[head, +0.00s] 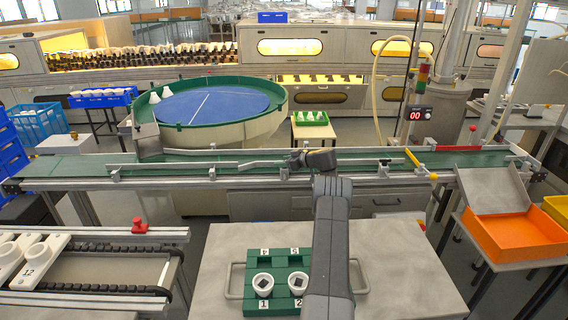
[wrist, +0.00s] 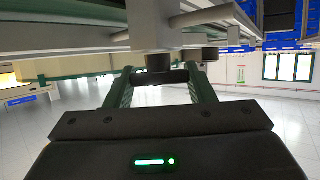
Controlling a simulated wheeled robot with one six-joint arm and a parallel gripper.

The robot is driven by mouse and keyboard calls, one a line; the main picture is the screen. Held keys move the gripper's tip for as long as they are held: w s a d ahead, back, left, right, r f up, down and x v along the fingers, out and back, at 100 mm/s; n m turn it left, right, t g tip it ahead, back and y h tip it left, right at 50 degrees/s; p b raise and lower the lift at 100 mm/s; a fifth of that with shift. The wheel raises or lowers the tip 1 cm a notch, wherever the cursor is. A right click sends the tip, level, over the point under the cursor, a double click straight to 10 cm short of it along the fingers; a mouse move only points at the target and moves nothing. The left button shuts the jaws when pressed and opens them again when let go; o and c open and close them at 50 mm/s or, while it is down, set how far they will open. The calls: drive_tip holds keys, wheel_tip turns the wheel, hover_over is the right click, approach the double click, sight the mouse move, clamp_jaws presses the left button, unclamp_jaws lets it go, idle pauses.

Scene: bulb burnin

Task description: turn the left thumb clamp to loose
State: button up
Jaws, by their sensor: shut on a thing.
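My gripper (head: 298,160) is at the near guide rail of the green conveyor (head: 230,169), near the middle of the head view. In the wrist view its two green fingers (wrist: 160,75) stand on either side of a dark thumb clamp knob (wrist: 158,62), under a pale grey block, and are shut on it. In the head view my gripper and arm largely hide this clamp. A second dark knob (wrist: 210,53) shows just to the right in the wrist view. The exact angle of the held clamp cannot be told.
A green-rimmed turntable (head: 190,125) stands behind the conveyor. A steel table with a green socket block (head: 279,256) is in front. A red-topped post (head: 139,226) stands at left. An orange bin (head: 510,240) is at right. Rail brackets line the conveyor's near edge.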

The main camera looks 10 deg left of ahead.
drive_tip(key=o, duration=1)
drive_tip(key=shift+r, duration=0.2)
drive_tip(key=shift+f, duration=0.15)
drive_tip(key=shift+d, duration=0.15)
drive_tip(key=v, duration=1.3)
drive_tip(key=shift+s+d+b, duration=0.1)
drive_tip(key=shift+d+b, duration=0.15)
drive_tip(key=shift+b, duration=0.1)
